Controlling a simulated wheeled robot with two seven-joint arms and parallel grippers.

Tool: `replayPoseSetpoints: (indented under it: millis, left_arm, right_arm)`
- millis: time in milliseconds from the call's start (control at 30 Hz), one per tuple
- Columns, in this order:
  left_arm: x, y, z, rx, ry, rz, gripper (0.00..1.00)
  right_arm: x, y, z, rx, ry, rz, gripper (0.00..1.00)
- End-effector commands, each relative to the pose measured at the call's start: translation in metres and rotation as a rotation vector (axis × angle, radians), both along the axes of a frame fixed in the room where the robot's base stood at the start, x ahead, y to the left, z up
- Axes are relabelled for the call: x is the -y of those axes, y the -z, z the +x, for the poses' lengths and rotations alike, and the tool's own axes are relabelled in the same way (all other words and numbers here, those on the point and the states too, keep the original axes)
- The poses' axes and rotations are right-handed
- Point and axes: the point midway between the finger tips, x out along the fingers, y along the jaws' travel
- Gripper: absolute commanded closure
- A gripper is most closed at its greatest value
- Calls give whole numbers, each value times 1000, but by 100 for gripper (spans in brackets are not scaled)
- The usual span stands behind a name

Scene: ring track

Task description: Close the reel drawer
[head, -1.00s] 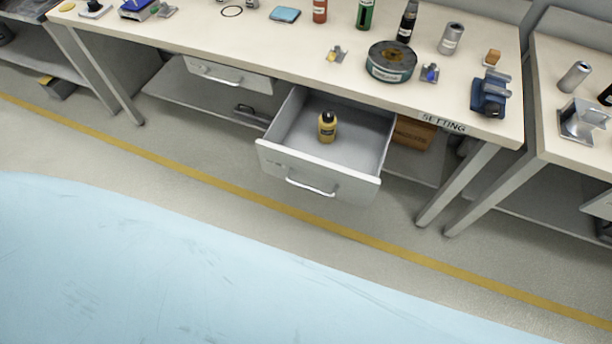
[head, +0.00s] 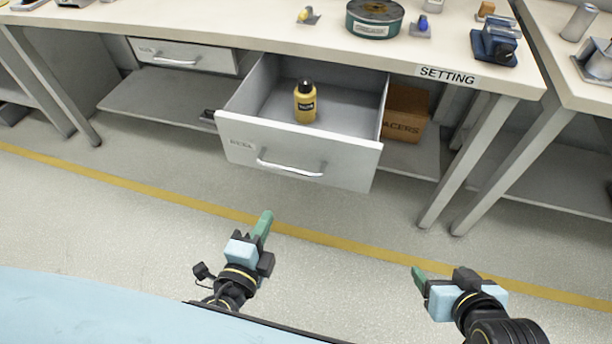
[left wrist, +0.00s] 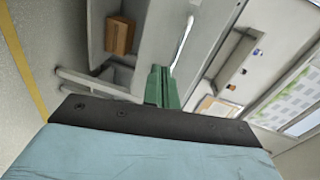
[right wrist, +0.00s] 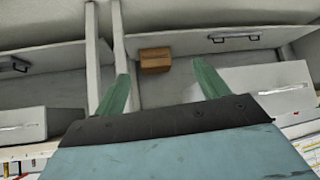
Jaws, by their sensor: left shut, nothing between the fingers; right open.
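The reel drawer (head: 230,139) is pulled out from under the bench, light grey with a label at its left and a bar handle (head: 290,168) on its front. A yellow bottle with a black cap (head: 305,104) stands upright inside it. My left gripper (head: 265,224) is shut and empty, in front of and below the drawer, apart from it. In the left wrist view its green fingers (left wrist: 162,86) are together, with the handle (left wrist: 183,42) beyond them. My right gripper (head: 419,277) is open and empty, lower right of the drawer; its spread fingers show in the right wrist view (right wrist: 158,82).
The bench top (head: 250,32) holds a dark green reel (head: 374,22) and a blue vise (head: 495,42). A shut drawer (head: 185,56) sits to the left. A cardboard box (head: 405,112) stands on the lower shelf, right of the open drawer. A bench leg (head: 462,165) stands further right. The floor before the drawer is clear.

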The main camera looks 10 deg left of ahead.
Motion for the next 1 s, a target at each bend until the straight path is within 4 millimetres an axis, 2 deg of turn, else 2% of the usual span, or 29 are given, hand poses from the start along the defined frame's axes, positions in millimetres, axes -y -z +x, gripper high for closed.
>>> replayPoseSetpoints:
  millis: [100,200,367,567,800,933,1000]
  left_arm:
    - [3,-22,-1,97,8,42,100]
    - [4,-35,-1,137,8,61,100]
    - [4,-42,8,151,7,67,100]
    - [5,-43,38,151,6,66,100]
    - [7,-43,80,150,7,65,100]
    - [8,-42,105,149,8,65,100]
    - [8,-41,116,148,8,65,100]
  right_arm:
    - [0,-15,-3,41,-1,9,26]
    - [1,-25,-5,54,0,10,26]
    - [4,-24,-13,7,4,-1,26]
    - [15,-10,-38,-158,20,-41,26]
    - [31,5,-79,-388,43,-93,26]
    - [36,13,-90,-459,50,-111,26]
    - [37,18,-87,-456,50,-113,26]
